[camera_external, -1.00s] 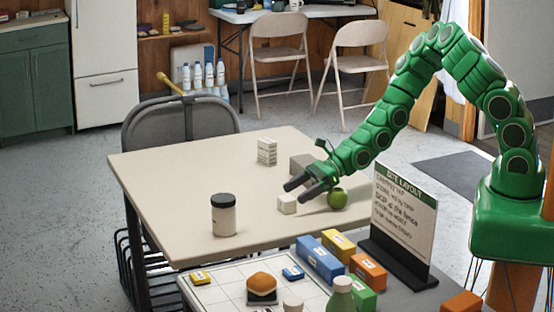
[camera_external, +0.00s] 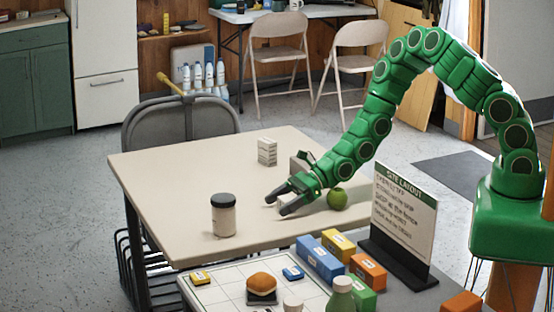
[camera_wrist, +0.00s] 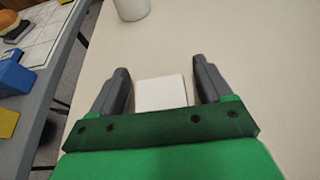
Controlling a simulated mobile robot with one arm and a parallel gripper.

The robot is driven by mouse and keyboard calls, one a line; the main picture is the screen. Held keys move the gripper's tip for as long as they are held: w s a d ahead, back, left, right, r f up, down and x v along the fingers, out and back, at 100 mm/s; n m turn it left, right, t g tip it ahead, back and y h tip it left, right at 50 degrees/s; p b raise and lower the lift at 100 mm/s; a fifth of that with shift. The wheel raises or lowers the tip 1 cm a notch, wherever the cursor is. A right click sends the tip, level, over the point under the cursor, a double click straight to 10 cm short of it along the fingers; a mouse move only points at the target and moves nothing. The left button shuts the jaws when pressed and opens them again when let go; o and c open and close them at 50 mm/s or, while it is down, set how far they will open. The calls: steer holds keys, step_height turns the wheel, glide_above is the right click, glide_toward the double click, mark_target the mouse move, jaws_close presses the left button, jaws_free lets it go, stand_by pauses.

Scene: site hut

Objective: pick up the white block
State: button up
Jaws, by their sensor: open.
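The white block (camera_wrist: 161,92) lies on the beige table (camera_wrist: 235,40). In the wrist view it sits between the two dark fingers of my gripper (camera_wrist: 160,88), with a small gap on each side. My gripper is open and empty.
A jar with a dark lid (camera_external: 223,215) stands to the left of my gripper. A small white box (camera_external: 267,151) and a grey block (camera_external: 301,162) are behind it. Coloured boxes (camera_external: 320,258) and a sign (camera_external: 403,220) are in front and to the right.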

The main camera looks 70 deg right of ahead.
mark_target(282, 199)
steer(key=shift+c, duration=0.2)
steer(key=c, duration=1)
steer(key=shift+c, duration=0.2)
steer(key=shift+r, duration=4.95)
